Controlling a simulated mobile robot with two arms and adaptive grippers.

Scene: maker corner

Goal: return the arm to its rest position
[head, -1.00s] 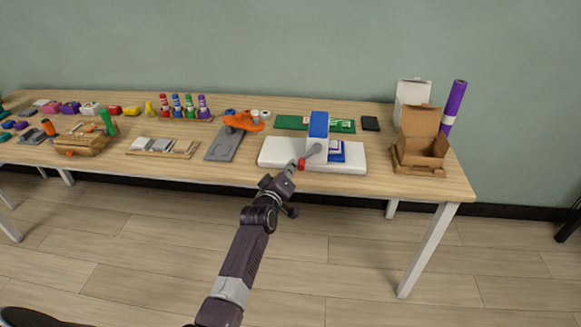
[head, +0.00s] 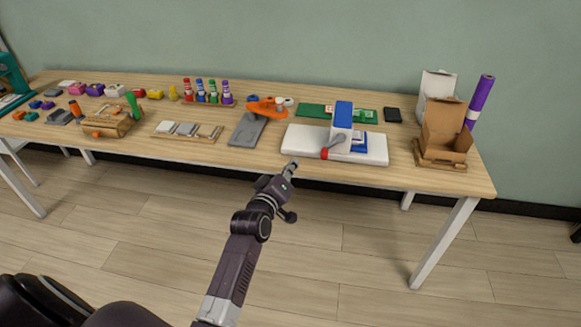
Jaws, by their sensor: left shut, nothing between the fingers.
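My left arm reaches up from the bottom of the head view. Its gripper (head: 291,166) is shut and empty, in front of the table's front edge. It appears just below the white base of a press-like device (head: 300,142) with a blue-topped upright block (head: 342,115) and a red-ended lever (head: 325,153). The gripper appears apart from the lever. My right gripper is not in view.
The wooden table (head: 400,186) carries several items. An open cardboard box (head: 445,135) and a purple roll (head: 480,100) stand at the right end. A grey plate (head: 247,130) and orange tool (head: 266,107) lie left of the device. The floor in front is clear.

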